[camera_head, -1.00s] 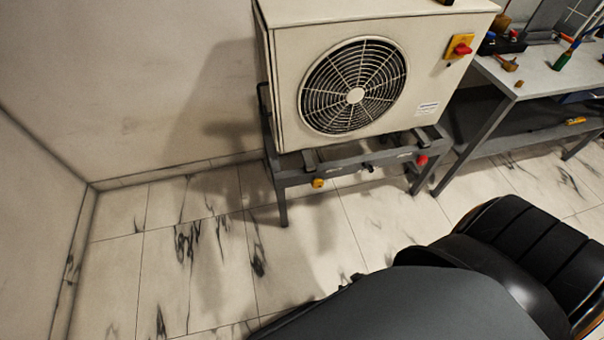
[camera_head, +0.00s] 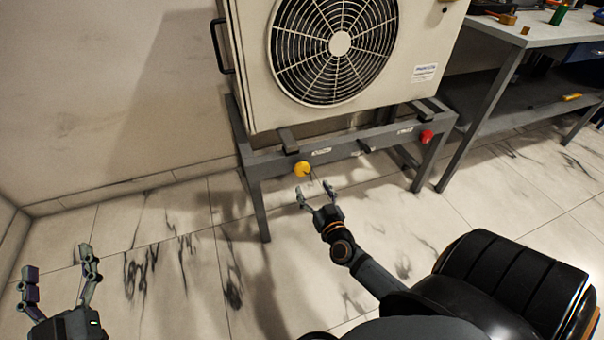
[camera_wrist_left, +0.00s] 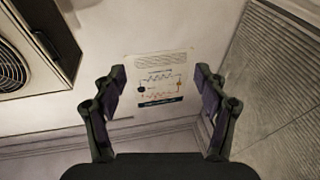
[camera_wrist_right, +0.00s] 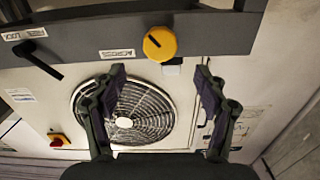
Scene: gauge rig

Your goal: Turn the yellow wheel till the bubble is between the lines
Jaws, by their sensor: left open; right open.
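The yellow wheel (camera_head: 302,169) is a small round knob on the front rail of the grey stand under the fan unit. It also shows in the right wrist view (camera_wrist_right: 159,43), with a dark mark on its face. My right gripper (camera_head: 314,190) is open and empty, just below and right of the wheel, apart from it. My left gripper (camera_head: 58,262) is open and empty at the lower left, far from the stand; in the left wrist view it faces a wall. I see no bubble or lines in these views.
The same rail has a black lever (camera_wrist_right: 38,60) near a LOCK label, an ACROSS label (camera_wrist_right: 117,54) and a red knob (camera_head: 427,136). The fan unit (camera_head: 252,80) stands above. A workbench (camera_head: 545,32) is at right. A poster (camera_wrist_left: 160,82) is on the wall.

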